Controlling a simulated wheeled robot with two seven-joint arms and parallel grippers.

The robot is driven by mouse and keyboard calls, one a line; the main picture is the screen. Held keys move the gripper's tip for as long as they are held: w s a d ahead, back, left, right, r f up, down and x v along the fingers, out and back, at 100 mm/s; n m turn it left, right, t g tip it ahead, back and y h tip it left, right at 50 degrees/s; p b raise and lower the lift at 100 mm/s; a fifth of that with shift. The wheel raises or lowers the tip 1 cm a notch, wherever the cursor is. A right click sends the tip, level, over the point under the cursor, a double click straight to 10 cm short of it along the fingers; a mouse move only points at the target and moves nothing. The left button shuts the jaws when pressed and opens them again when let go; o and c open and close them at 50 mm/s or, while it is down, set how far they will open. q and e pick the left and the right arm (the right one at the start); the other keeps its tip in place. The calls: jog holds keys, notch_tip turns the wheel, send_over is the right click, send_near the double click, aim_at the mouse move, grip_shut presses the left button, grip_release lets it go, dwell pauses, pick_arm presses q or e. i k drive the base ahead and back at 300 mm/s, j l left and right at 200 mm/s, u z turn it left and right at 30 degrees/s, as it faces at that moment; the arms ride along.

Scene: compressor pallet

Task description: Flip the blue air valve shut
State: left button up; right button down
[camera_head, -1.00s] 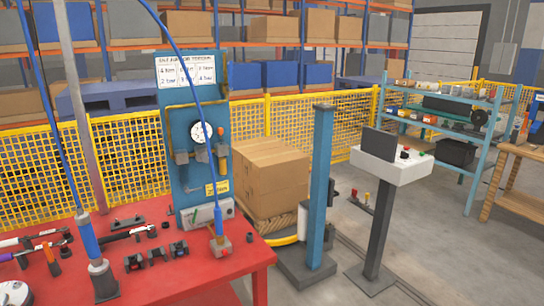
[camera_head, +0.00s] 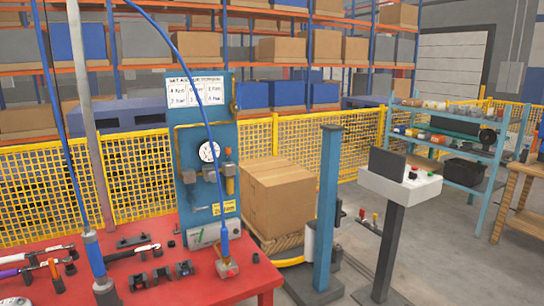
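A blue upright panel (camera_head: 188,118) stands behind the red table (camera_head: 190,293) and carries a white round gauge (camera_head: 209,151), grey and yellow fittings (camera_head: 230,172) and a yellow tag (camera_head: 229,206). A small lever-like part (camera_head: 199,208) shows low on the panel, left of the tag, but I cannot tell whether it is the valve handle or how it is set. A blue hose end (camera_head: 224,243) stands in a small block (camera_head: 227,268) on the table. Neither of my grippers is in view.
Tools (camera_head: 130,252) and dark holders (camera_head: 160,275) lie on the table. A blue post (camera_head: 328,200) and a control stand (camera_head: 400,185) stand to the right. Grey floor shows at right.

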aim_at(238, 108)
jog(key=i, duration=0.4)
jog(key=i+j+z, duration=0.15)
jog(key=i, duration=0.3)
